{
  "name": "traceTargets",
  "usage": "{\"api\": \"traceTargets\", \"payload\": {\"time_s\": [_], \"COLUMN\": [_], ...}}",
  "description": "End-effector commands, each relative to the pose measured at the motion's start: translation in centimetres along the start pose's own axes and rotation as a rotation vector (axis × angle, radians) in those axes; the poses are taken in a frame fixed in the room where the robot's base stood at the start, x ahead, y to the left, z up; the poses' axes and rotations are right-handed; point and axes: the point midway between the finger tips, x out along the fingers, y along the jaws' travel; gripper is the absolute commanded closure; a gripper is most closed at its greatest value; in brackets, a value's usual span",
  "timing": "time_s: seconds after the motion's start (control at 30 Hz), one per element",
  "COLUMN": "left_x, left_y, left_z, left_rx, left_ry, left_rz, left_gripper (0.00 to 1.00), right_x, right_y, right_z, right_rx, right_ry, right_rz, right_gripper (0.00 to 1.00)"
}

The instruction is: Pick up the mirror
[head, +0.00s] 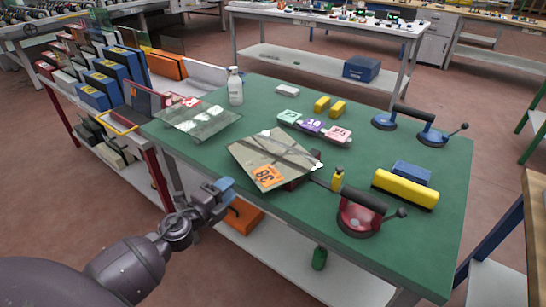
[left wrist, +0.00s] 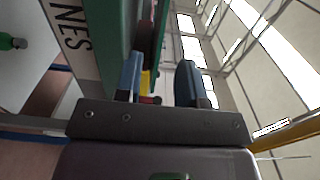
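The mirror (head: 275,152) is a flat reflective pane with an orange label marked 38 at its near corner. It lies in the middle of the green table (head: 200,168), its near right part raised on a dark red support (head: 297,183). My left gripper (head: 226,190) is at the table's near left edge, to the left of the mirror and apart from it. In the left wrist view its two blue-tipped fingers (left wrist: 160,80) stand apart with nothing held between them. My right gripper is in neither view.
A clear glass pane (head: 198,118) lies left of the mirror, near a white bottle (head: 235,86).

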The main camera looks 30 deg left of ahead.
Motion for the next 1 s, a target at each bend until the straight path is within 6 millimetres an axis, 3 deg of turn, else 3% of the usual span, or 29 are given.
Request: {"api": "traceTargets", "payload": {"time_s": [0.2, 0.47, 0.8, 1.0], "left_x": [3.0, 4.5, 8.5, 9.2], "left_y": [-0.2, -0.2, -0.4, -0.3], "left_z": [0.0, 0.0, 0.2, 0.2], "left_rx": [0.002, 0.001, 0.0, 0.0], "left_ry": [0.001, 0.0, 0.0, 0.0], "left_rz": [-0.002, -0.001, -0.002, 0.0], "left_gripper": [0.64, 0.64, 0.64, 0.64], "right_x": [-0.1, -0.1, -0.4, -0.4], "right_y": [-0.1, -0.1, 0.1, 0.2], "right_z": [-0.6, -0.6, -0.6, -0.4], "right_rx": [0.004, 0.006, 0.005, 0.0], "right_ry": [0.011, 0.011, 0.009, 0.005], "right_rz": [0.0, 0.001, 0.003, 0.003], "right_gripper": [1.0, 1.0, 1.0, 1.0]}}
